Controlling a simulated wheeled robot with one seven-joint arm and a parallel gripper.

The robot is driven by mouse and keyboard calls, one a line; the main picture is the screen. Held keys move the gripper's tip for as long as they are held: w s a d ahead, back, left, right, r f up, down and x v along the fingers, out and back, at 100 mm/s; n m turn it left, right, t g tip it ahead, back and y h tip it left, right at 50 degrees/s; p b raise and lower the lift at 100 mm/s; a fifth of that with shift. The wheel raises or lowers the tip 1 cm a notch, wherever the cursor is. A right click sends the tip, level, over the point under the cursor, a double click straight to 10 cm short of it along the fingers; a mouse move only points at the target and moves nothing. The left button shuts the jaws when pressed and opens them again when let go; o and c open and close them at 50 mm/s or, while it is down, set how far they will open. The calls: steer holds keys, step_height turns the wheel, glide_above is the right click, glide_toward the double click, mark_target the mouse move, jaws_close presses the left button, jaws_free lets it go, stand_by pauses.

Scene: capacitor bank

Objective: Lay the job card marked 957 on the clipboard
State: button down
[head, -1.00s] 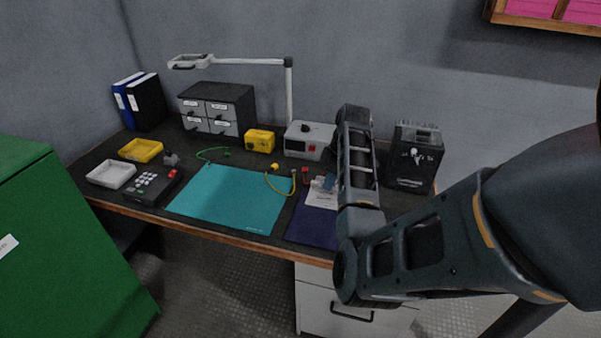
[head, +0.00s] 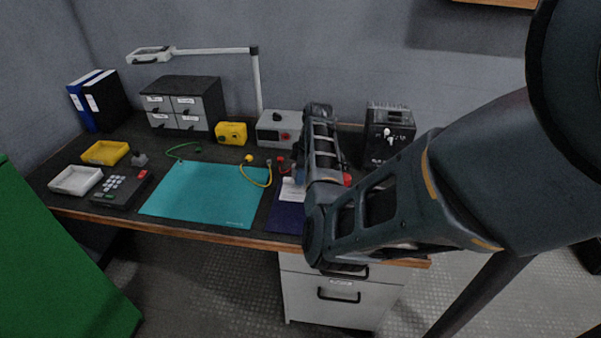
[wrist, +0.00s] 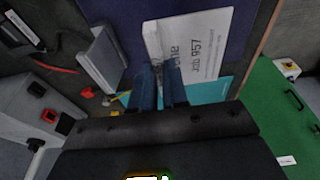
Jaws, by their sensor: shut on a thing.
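The white job card (wrist: 205,45) shows "Job 957" in the wrist view. My gripper (wrist: 159,72) has its two blue fingers close together at the card's near edge, shut on it. A dark navy board or sheet (wrist: 110,10) lies behind the card; I cannot tell whether the card touches it. In the head view the navy surface (head: 285,218) is at the bench's right front, and the white card (head: 291,190) shows over it. My forearm hides the gripper's fingers and the right part of the navy surface there.
A teal mat (head: 203,193) lies left of the navy surface, mostly clear. A yellow-green cable (head: 262,183) crosses its right edge. A grey device (head: 278,128) and a black device (head: 387,135) stand at the back. A keypad unit (head: 122,188) and trays are at left.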

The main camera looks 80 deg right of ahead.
steer(key=shift+d+f+b, duration=0.25)
steer(key=shift+f+b, duration=0.45)
steer(key=shift+f, duration=0.05)
steer(key=shift+d+f+b, duration=0.2)
steer(key=shift+f+b, duration=0.45)
steer(key=shift+f, duration=0.1)
steer(key=shift+s+b+x, duration=0.15)
steer(key=shift+b+x, duration=0.2)
steer(key=shift+x, duration=0.35)
steer(key=shift+s+b+x, duration=0.15)
steer(key=shift+b+x, duration=0.2)
steer(key=shift+x, duration=0.35)
steer(key=shift+f, duration=0.15)
steer(key=c, duration=1.1)
jaws_free()
steer(key=shift+o, duration=0.2)
steer(key=v, duration=0.8)
steer(key=shift+f, duration=0.1)
